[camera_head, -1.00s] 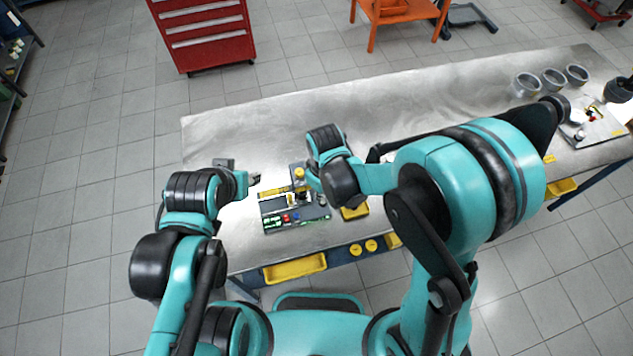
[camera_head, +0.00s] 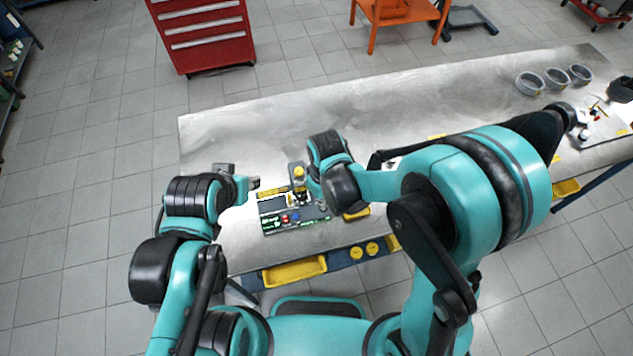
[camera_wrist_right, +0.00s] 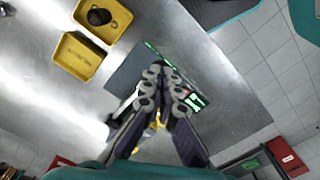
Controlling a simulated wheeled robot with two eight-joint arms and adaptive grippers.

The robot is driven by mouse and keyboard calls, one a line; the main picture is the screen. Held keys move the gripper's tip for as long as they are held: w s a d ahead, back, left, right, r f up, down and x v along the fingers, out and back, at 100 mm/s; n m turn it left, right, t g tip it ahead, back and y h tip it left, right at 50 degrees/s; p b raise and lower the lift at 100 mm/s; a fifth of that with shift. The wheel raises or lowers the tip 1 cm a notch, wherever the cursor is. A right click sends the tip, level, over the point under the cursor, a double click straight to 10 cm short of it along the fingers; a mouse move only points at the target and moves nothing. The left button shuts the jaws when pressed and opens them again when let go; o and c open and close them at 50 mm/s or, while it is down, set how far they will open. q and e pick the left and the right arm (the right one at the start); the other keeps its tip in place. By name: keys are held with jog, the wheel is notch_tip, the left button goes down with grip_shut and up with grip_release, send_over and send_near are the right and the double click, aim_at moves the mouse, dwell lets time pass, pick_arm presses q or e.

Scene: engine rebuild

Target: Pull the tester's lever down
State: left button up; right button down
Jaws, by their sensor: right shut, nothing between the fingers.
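The tester (camera_head: 272,206) lies on the metal bench, with a dark screen, red and blue buttons, green markings and an upright part with a yellow top (camera_head: 299,172). I cannot clearly make out the lever; my right gripper hides part of that side. My right gripper (camera_head: 318,196) is at the tester's right side. In the right wrist view its fingers (camera_wrist_right: 166,70) meet at the tips, shut and empty, in front of the tester's dark plate (camera_wrist_right: 128,75). My left gripper (camera_head: 253,183) is just left of the tester; its finger opening is too small to tell.
Yellow bins (camera_wrist_right: 78,57) sit beside the tester on the bench (camera_head: 235,135). Grey rings (camera_head: 530,83) and a board with small parts (camera_head: 602,128) are at the bench's far right. The back left of the bench is clear. A red drawer cabinet (camera_head: 205,35) stands behind.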

dwell(0.3)
jog(key=shift+f+b, duration=0.7)
jog(key=shift+f, duration=0.05)
notch_tip(320, 180, up, 10)
jog(key=p, duration=0.7)
jog(key=shift+w+r, duration=0.2)
jog(key=shift+w, duration=0.15)
jog(key=shift+a, duration=0.1)
jog(key=s+d+f+m+t+b, duration=0.2)
jog(key=d+f+b, duration=0.4)
jog(key=d+b, duration=0.3)
jog(key=s+d+f+m+t+b, duration=0.3)
jog(key=d+f+m+t+b, duration=0.2)
jog(key=b, duration=1.1)
jog(key=d+m, duration=0.2)
jog(key=d, duration=0.1)
jog(key=shift+d+f+m+b, duration=0.3)
jog(key=shift+d+f+b, duration=0.05)
jog(key=shift+d+b, duration=0.05)
